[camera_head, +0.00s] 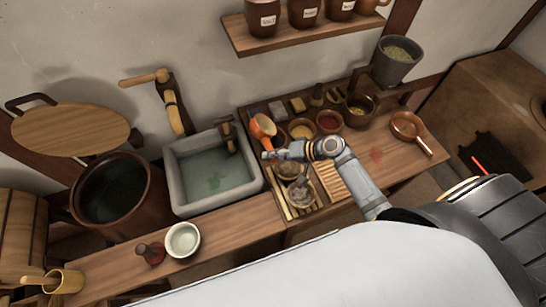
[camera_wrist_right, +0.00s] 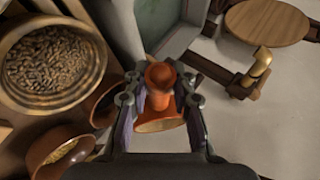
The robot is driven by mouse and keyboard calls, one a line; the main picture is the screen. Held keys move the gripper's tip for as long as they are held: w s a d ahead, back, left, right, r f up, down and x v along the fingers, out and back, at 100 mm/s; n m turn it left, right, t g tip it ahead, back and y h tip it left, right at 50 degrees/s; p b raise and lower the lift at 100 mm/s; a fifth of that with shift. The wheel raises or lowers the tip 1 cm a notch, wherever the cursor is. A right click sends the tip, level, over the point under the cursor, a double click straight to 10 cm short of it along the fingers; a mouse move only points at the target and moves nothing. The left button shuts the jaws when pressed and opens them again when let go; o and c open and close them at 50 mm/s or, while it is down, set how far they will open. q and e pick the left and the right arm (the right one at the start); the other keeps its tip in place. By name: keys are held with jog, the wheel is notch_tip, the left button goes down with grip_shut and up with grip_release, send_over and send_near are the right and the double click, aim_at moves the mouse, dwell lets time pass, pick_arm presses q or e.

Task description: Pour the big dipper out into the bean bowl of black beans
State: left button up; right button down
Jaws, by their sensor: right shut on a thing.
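My right gripper (camera_head: 268,152) is shut on an orange dipper (camera_head: 262,126), which I take for the big dipper. The dipper is tilted beside the basin, above the left edge of the bowl group. In the right wrist view the dipper (camera_wrist_right: 160,100) sits between the fingers of the right gripper (camera_wrist_right: 158,100); its contents cannot be made out. Two bowls of dark or greyish contents stand near my arm, a rear one (camera_head: 287,169) and a front one (camera_head: 301,195). I cannot tell which holds black beans. A bowl of brownish grains (camera_wrist_right: 52,65) fills the wrist view's upper left. My left gripper is out of view.
A stone basin (camera_head: 182,200) stands left of the bowls. Bowls of yellow (camera_head: 301,130) and red (camera_head: 329,121) contents stand close behind my gripper. A brown pan (camera_head: 407,125) lies at the right.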

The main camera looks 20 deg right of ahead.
jog(key=shift+d+r+m+t+y+b, duration=0.2)
jog(key=shift+y+b, duration=0.6)
jog(key=shift+b, duration=0.6)
jog(key=shift+d+r+m+t+y+b, duration=0.1)
jog(key=shift+m+t+y+b, duration=0.2)
jog(key=shift+y+b, duration=0.8)
jog(key=shift+d+r+m+t+y+b, duration=0.2)
jog(key=shift+y+b, duration=0.35)
jog(key=shift+b, duration=0.9)
jog(key=shift+d+r+m+t+y+b, duration=0.1)
jog(key=shift+d+m+t+y+b, duration=0.3)
jog(key=shift+b, duration=1)
jog(key=shift+s+d+r+m+t+y+b, duration=0.15)
jog(key=shift+m+t+y+b, duration=0.25)
jog(key=shift+y+b, duration=0.6)
jog(key=shift+w+d+r+m+t+y+b, duration=0.15)
jog(key=shift+m+t+y+b, duration=0.3)
jog(key=shift+b, duration=0.85)
jog(key=shift+s+d+r+m+t+y+b, duration=0.15)
jog(key=shift+m+t+y+b, duration=0.2)
jog(key=shift+t+y+b, duration=0.45)
jog(key=shift+r+g, duration=0.1)
jog(key=shift+g, duration=0.15)
